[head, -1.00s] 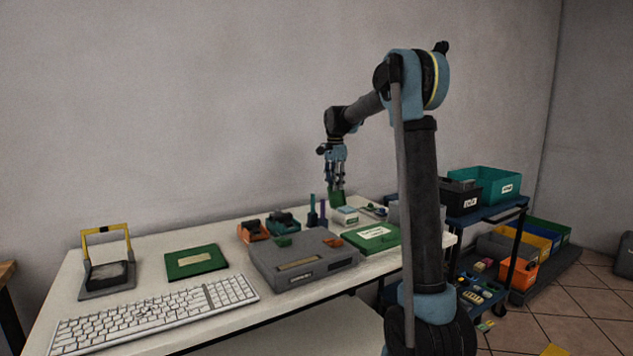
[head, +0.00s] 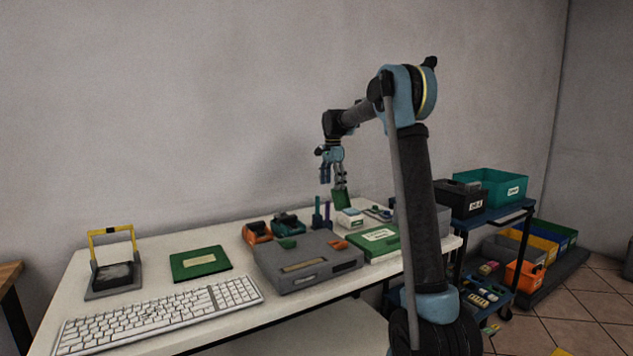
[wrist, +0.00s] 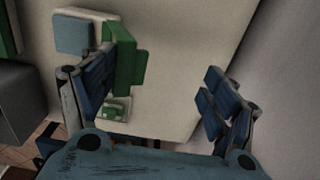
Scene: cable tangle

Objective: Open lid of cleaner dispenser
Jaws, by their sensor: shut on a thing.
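I take the small white box (head: 350,218) with the pale blue top at the back of the table as the cleaner dispenser. A green flap-like piece (head: 341,199), perhaps its lid, stands upright just above and left of it. In the wrist view the green piece (wrist: 126,62) lies against the left finger. The fingers look spread there, and I cannot make out the right finger's contact. The pale blue top (wrist: 74,33) shows at upper left. Any hinge is hidden.
A green case (head: 374,243) and a grey device (head: 305,264) lie in front. A keyboard (head: 160,312) is at front left. The wall is close behind.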

